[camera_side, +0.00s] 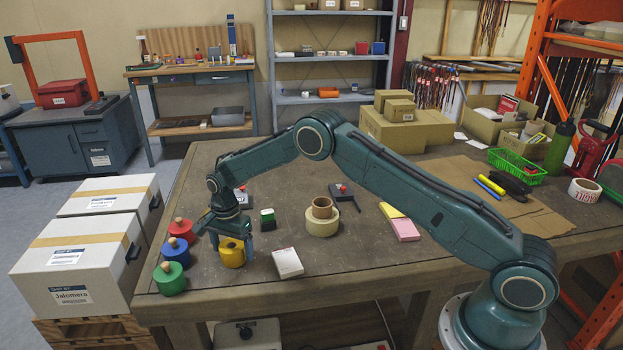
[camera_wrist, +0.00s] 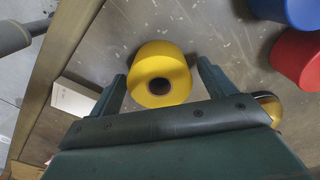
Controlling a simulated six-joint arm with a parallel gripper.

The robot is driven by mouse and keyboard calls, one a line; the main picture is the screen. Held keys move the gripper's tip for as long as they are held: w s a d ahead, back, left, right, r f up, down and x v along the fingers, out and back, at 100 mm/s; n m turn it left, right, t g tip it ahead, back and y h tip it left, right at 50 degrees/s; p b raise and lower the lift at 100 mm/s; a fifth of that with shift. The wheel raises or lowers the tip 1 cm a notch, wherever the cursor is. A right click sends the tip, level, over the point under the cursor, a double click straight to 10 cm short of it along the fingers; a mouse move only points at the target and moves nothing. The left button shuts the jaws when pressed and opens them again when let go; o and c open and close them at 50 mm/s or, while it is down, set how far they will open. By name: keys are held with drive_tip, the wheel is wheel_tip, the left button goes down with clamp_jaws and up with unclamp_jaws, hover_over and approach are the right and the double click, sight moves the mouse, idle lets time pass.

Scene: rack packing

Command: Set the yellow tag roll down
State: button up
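The yellow tag roll (camera_side: 231,256) sits upright on the table near its front left part, below my gripper (camera_side: 231,243). In the wrist view the yellow roll (camera_wrist: 162,60) shows its round top and dark centre hole. The fingers of my gripper (camera_wrist: 163,74) stand on either side of it, with a narrow gap visible at each side. The gripper looks open and holds nothing. In the side view the fingers partly cover the top of the roll.
Green (camera_side: 170,279), red (camera_side: 176,251) and blue (camera_side: 182,230) rolls stand close by on the left. A small white box (camera_side: 288,263) lies just right. A cream roll (camera_side: 322,222) is farther right. The table (camera_side: 340,258) is clear in front of it.

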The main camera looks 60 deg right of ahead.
wheel_tip(320, 180, up, 12)
drive_tip(key=shift+r, duration=0.15)
idle(0.8)
drive_tip(key=shift+r, duration=0.1)
idle(0.4)
drive_tip(key=s+d+r+n+t, duration=0.3)
drive_tip(key=s+r+n, duration=0.4)
drive_tip(key=s+r, duration=1.25)
drive_tip(key=s+n+t, duration=0.2)
drive_tip(key=s+n, duration=0.6)
drive_tip(key=s, duration=1.5)
drive_tip(key=shift+d+t, duration=0.3)
drive_tip(key=shift+d, duration=0.1)
